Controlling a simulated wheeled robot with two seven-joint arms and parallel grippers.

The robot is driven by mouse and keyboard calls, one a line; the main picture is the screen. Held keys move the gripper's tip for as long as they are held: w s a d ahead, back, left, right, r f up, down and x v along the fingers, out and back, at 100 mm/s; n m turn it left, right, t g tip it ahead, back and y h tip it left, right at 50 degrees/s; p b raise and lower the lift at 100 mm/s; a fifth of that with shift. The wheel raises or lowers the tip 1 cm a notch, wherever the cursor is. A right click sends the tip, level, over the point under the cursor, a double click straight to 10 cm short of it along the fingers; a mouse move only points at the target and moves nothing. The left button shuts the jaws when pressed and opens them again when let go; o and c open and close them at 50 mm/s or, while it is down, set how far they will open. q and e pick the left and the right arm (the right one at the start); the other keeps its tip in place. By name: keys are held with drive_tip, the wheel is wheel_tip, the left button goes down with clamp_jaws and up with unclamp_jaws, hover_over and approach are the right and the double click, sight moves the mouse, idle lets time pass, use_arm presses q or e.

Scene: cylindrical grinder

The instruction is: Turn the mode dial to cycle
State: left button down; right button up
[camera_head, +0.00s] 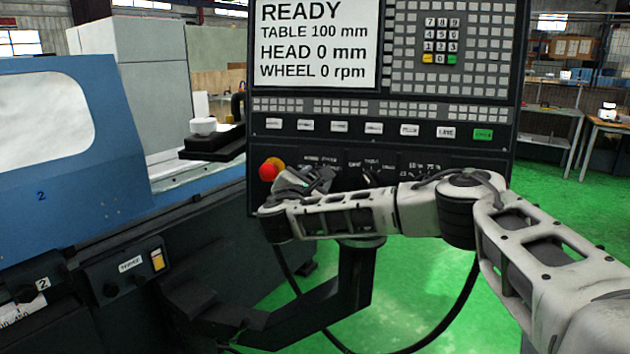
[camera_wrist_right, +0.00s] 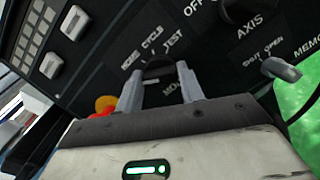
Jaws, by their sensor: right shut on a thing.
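The mode dial (camera_wrist_right: 158,70) is a dark knob on the black control panel (camera_head: 385,160). In the right wrist view, labels reading CYCLE and TEST stand around it, with another at its left. My right gripper (camera_wrist_right: 160,84) is shut on the dial, one finger on each side. In the head view my right gripper (camera_head: 318,180) is at the panel's lower left and hides the dial. Which label the dial points to cannot be told. My left gripper is not in view.
A red emergency button (camera_head: 268,171) sits just left of my right gripper. Another switch lever (camera_wrist_right: 280,69) shows at the right of the wrist view. The screen (camera_head: 315,42) reads READY. One key (camera_head: 483,134) is green. The blue machine cover (camera_head: 70,155) stands left.

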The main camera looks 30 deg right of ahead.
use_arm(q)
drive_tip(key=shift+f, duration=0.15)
use_arm(e)
drive_tip(key=shift+f, duration=0.15)
use_arm(q)
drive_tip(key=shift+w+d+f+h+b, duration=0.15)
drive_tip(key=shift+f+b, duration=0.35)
drive_tip(key=shift+b, duration=0.7)
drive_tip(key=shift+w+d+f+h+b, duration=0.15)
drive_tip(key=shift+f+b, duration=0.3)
drive_tip(key=shift+b, duration=0.75)
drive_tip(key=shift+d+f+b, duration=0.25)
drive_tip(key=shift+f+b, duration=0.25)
drive_tip(key=shift+b, duration=0.7)
use_arm(e)
drive_tip(key=shift+w+a+r+m+g+y, duration=0.15)
drive_tip(key=shift+m+g, duration=0.4)
drive_tip(key=shift+m, duration=2.2)
drive_tip(key=shift+s+d+m+g+y, duration=0.1)
drive_tip(key=shift+m+g+y, duration=0.3)
drive_tip(key=shift+m, duration=2.3)
drive_tip(key=shift+w+a+r+m+g+y, duration=0.1)
drive_tip(key=shift+m+g, duration=0.55)
drive_tip(key=shift+m, duration=2.1)
drive_tip(key=o, duration=1)
